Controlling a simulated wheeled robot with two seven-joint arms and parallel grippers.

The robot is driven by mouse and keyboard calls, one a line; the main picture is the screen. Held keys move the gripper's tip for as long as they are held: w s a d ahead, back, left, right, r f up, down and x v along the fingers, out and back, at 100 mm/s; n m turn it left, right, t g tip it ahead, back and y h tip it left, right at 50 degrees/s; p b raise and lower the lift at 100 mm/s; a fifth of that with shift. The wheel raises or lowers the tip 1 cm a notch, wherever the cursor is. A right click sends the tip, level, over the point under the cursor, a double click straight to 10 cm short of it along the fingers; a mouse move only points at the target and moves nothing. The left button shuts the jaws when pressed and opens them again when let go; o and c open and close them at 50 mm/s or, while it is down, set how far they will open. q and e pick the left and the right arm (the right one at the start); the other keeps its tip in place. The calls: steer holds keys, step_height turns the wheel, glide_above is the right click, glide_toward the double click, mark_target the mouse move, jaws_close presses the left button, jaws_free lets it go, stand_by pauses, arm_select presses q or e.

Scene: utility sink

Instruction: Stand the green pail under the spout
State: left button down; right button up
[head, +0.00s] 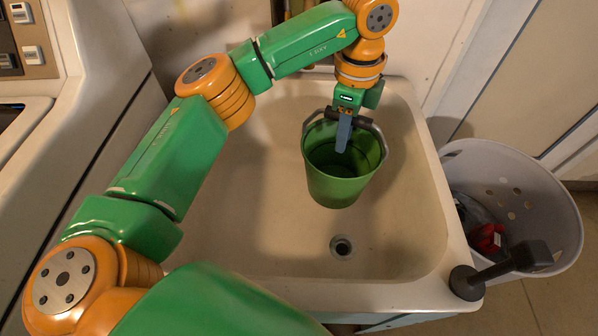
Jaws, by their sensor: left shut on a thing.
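The green pail (340,185) hangs upright inside the sink area, toward the back right of the basin. Its grey bail handle is raised, with a dark grip at the top. My left gripper (343,135) is shut on that handle above the pail's mouth. The pail looks empty inside. Whether its base touches the basin floor I cannot tell. The spout is not clearly visible; my left arm covers much of the wall behind the sink. My right gripper does not show.
The beige sink (230,225) has a drain (341,246) near its front. A grey laundry basket (560,205) with red and dark items stands at the right. A white machine (100,60) stands at the left.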

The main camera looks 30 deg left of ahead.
arm_select(q)
steer(key=a+f, duration=0.1)
steer(key=a, duration=0.1)
steer(key=s+a+f, duration=0.1)
steer(key=a+f, duration=0.3)
steer(key=shift+s+a, duration=0.2)
steer(key=shift+a, duration=0.2)
steer(key=f, duration=0.2)
steer(key=a+f, duration=0.1)
steer(key=f, duration=0.2)
steer(key=shift+s+a+f, duration=0.15)
steer(key=shift+a+f, duration=0.2)
steer(key=shift+a, duration=0.05)
steer(key=c, duration=0.7)
jaws_free()
step_height(320, 180, up, 12)
glide_above(306, 151)
steer(key=a, duration=0.2)
steer(key=shift+d+r+p, duration=0.1)
steer(key=shift+d+p, duration=0.05)
steer(key=shift+p, duration=0.15)
steer(key=shift+s, duration=0.1)
